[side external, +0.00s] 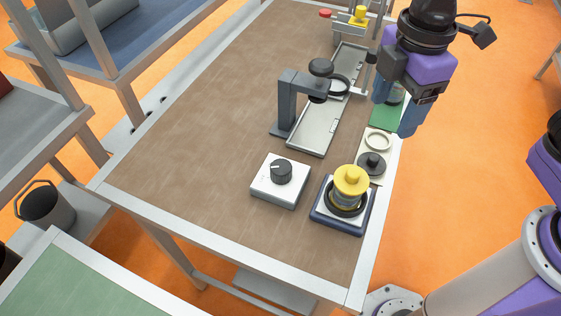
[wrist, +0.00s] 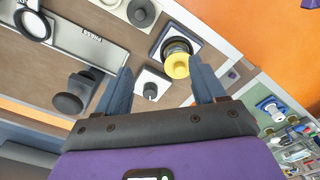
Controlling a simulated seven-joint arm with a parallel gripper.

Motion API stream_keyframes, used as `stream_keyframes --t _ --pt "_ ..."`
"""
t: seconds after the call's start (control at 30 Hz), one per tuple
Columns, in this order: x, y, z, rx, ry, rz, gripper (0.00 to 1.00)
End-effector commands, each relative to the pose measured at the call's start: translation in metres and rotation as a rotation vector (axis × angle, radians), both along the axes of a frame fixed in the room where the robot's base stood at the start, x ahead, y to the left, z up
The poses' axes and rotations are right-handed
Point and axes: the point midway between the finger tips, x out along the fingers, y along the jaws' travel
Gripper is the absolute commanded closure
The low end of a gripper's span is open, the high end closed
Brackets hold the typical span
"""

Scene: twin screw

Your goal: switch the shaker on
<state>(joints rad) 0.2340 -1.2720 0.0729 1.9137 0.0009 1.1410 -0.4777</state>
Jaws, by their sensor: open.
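A white box with a dark round knob (side external: 281,171) stands on the brown table; a white mark on the knob points to the left in the side view. In the wrist view the knob (wrist: 150,91) shows between my fingers, some way beyond them. Beside the box, a navy-blue base (side external: 338,221) with a black ring holds a jar with a yellow lid (side external: 351,180); this looks like the shaker. The yellow lid (wrist: 177,66) also shows in the wrist view. My gripper (side external: 392,118) is open and empty, raised above the table's right side, apart from the knob and the shaker.
A dark grey post with an arm (side external: 288,104) stands by a metal tray (side external: 312,136) behind the white box. A dark grey lidded piece (side external: 371,163) and a pale ring (side external: 379,140) lie behind the shaker. The table's left part is clear.

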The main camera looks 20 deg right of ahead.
Motion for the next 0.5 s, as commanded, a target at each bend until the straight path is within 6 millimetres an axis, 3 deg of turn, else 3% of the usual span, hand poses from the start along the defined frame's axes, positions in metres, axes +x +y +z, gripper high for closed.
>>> stream_keyframes --t 0.03,0.3,0.5 --pt "0.009 0.019 0.002 -0.002 0.001 0.036 0.31" --pt "0.048 0.104 0.014 -0.010 0.003 0.238 0.31" --pt "0.062 0.144 0.017 -0.014 0.004 0.345 0.31"
